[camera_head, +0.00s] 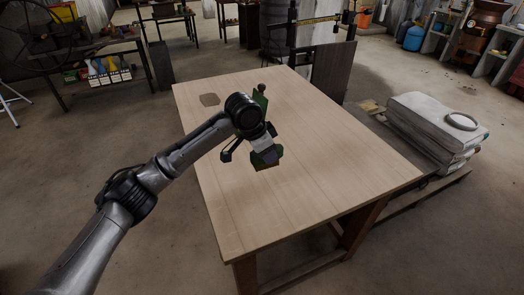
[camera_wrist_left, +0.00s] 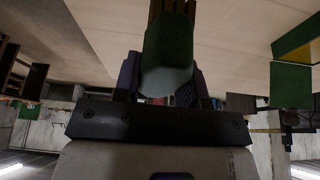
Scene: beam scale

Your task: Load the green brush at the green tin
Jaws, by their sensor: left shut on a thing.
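The green brush (camera_head: 268,161) is in my left gripper (camera_head: 262,152), over the middle of the table in the head view. In the left wrist view my gripper (camera_wrist_left: 160,83) is shut on the brush's green body (camera_wrist_left: 166,55), with brown bristles (camera_wrist_left: 172,7) at the top edge. A green thing (camera_head: 260,98), possibly the green tin, stands behind my wrist and is partly hidden by it. Green and yellow surfaces (camera_wrist_left: 291,86) show at the right of the left wrist view, apart from the brush. My right gripper is out of view.
The wooden table (camera_head: 330,150) is mostly bare, with free room at the front and right. A dark panel (camera_head: 331,72) stands at the far right. Stacked bags (camera_head: 434,128) lie on a pallet beside the table.

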